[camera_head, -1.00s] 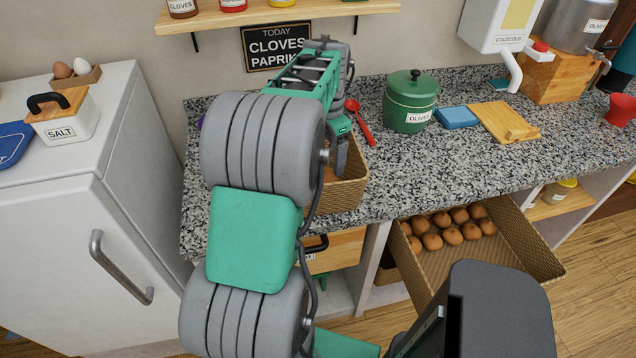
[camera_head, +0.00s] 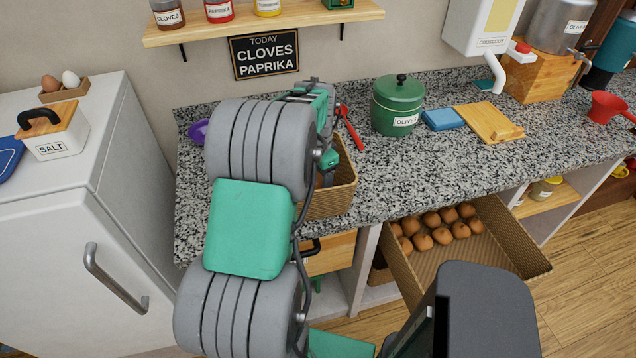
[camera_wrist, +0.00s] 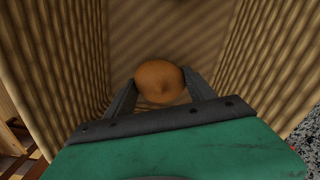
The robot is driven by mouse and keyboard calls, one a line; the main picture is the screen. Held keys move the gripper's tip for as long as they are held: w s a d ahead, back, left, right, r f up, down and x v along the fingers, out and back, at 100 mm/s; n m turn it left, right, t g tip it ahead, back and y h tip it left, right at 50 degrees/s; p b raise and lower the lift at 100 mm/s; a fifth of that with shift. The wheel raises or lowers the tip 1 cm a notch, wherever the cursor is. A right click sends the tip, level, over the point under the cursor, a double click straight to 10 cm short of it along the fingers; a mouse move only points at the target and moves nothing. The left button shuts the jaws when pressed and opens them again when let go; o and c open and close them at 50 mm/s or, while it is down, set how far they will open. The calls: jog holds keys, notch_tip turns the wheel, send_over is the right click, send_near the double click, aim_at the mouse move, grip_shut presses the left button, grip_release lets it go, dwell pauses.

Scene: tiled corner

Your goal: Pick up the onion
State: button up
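A brown-orange onion (camera_wrist: 160,82) lies in a woven basket, between the fingertips of my gripper (camera_wrist: 161,80) in the wrist view. The fingers stand apart, one on each side of it. Whether they touch it is hard to tell. The basket (camera_head: 338,196) stands on the granite counter in the head view, and its ribbed wall also shows in the wrist view (camera_wrist: 85,50). In the head view my arm hides much of the basket, and the onion inside does not show.
Near the basket are a red ladle (camera_head: 351,130), a green olives pot (camera_head: 403,106), a blue block (camera_head: 443,119) and a wooden board (camera_head: 489,122). Below, a pulled-out woven drawer (camera_head: 515,249) holds several brown round items. A shelf (camera_head: 262,24) with jars hangs above.

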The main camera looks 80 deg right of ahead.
jog(key=c, duration=1.1)
jog(key=shift+o, duration=0.2)
jog(key=shift+r, duration=0.15)
